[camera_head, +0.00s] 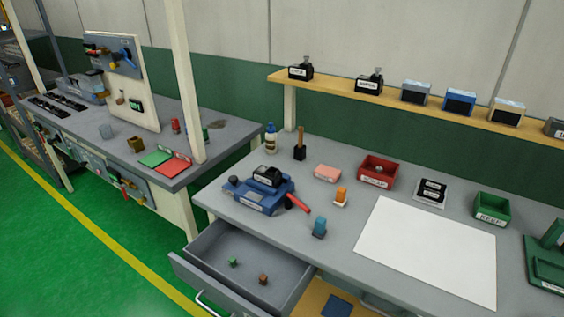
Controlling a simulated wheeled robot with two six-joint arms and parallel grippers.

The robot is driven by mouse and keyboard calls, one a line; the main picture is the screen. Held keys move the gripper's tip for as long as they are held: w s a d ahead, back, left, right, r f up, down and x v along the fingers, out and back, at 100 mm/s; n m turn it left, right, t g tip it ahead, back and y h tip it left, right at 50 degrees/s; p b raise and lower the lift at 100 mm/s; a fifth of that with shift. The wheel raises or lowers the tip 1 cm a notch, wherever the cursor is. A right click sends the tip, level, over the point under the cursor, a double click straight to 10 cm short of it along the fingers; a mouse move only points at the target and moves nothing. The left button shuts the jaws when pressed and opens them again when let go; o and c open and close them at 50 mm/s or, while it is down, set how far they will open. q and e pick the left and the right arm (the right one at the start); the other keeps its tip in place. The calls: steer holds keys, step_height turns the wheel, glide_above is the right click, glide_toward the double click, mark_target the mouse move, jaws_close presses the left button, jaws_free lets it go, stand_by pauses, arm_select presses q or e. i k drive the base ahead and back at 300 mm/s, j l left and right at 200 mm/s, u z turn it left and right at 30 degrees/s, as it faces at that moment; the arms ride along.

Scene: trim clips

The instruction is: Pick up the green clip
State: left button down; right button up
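A small green piece (233,261), which looks like the green clip, lies on the floor of the open grey drawer (207,250) below the front bench. A small brown piece (263,279) lies in the same drawer, to its right and nearer to me. Both are too small to show their exact shape. Neither of my grippers is in view.
The drawer sticks out from the grey bench (335,246). On the bench stand a blue machine (260,195) with a red handle, a blue-topped block (319,226), a red bin (378,172), a green bin (491,209) and a white sheet (429,249). Green floor lies left.

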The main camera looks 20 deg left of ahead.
mark_target(231, 261)
steer(key=u, duration=1)
